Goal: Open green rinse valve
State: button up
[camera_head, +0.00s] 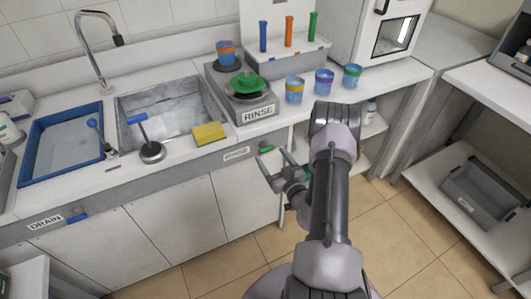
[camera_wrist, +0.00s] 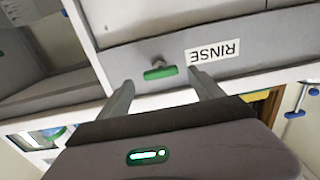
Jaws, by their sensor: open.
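The green rinse valve (camera_head: 266,149) is a small green bar handle on the grey front panel below the counter, right of a RINSE label (camera_head: 236,153). In the wrist view the valve handle (camera_wrist: 160,73) shows on a short metal stem, next to the upside-down RINSE label (camera_wrist: 212,50). My gripper (camera_head: 274,160) is open and empty, just in front of the panel. In the wrist view its fingertips (camera_wrist: 160,80) appear on either side of the handle; I see no contact. The handle lies lengthwise along the panel.
A blue drain valve (camera_head: 77,217) is far left on the same panel. Above are a sink (camera_head: 178,95), a yellow sponge (camera_head: 209,132), a rinse station (camera_head: 258,113) with a green part, and several cups along the counter edge. Open floor (camera_head: 395,225) lies to the right.

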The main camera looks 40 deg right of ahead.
aim_at(267, 151)
jog(key=shift+b+x, duration=0.4)
jog(key=shift+x, duration=1.95)
jog(key=shift+a, duration=0.1)
